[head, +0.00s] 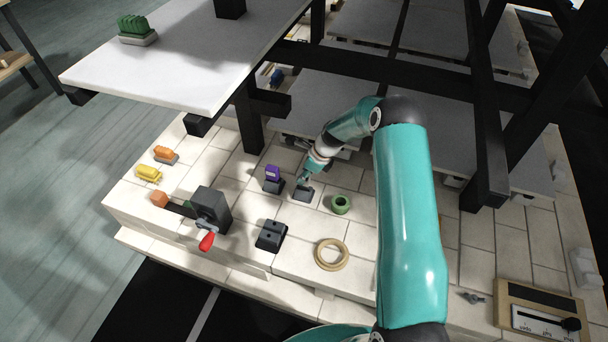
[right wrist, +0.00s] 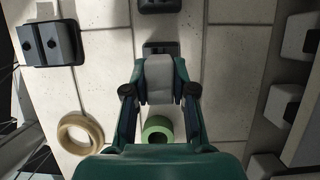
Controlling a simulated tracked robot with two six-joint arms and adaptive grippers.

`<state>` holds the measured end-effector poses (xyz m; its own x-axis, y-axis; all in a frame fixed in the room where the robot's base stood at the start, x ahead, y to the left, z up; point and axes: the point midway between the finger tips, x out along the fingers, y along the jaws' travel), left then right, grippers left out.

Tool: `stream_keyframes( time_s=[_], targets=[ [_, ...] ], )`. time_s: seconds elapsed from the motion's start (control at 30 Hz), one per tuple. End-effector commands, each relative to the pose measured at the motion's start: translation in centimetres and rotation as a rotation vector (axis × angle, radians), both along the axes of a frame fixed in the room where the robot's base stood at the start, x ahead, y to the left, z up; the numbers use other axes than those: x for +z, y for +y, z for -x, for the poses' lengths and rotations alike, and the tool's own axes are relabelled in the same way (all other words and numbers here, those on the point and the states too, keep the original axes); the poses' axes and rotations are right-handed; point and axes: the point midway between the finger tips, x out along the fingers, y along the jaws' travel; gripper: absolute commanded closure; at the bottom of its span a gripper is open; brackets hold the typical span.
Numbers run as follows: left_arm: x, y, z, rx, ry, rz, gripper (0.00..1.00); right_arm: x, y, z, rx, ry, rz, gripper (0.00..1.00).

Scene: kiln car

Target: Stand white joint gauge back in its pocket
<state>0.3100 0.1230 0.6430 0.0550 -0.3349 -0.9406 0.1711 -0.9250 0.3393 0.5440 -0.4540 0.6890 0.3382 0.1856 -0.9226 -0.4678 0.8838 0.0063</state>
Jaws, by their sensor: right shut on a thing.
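My right gripper (head: 304,179) is shut on the white joint gauge (right wrist: 159,78), a pale block between its fingers in the right wrist view. In the head view the gripper is low over a dark pocket block (head: 303,194), which also shows just beyond the gauge in the right wrist view (right wrist: 160,47). The gauge's lower end is hidden, so I cannot tell whether it is in the pocket. A purple gauge (head: 272,172) stands in a similar dark block to the left. My left gripper is not in view.
A green ring (head: 341,204) and a tan ring (head: 331,254) lie nearby. A dark two-hole block (head: 271,235) and a dark device with a red handle (head: 206,241) stand left. A grey shelf slab (head: 175,60) and black posts (head: 249,118) are behind.

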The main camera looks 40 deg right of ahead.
Motion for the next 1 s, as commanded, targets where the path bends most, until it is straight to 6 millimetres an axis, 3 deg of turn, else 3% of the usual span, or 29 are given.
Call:
stream_keyframes(
  time_s=[0.97, 1.0],
  targets=[
    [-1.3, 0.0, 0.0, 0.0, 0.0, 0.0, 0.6, -1.9, 0.0, 0.0, 0.0, 0.0, 0.001, 1.0],
    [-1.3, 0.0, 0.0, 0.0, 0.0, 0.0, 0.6, -1.9, 0.0, 0.0, 0.0, 0.0, 0.001, 0.73]
  ],
)
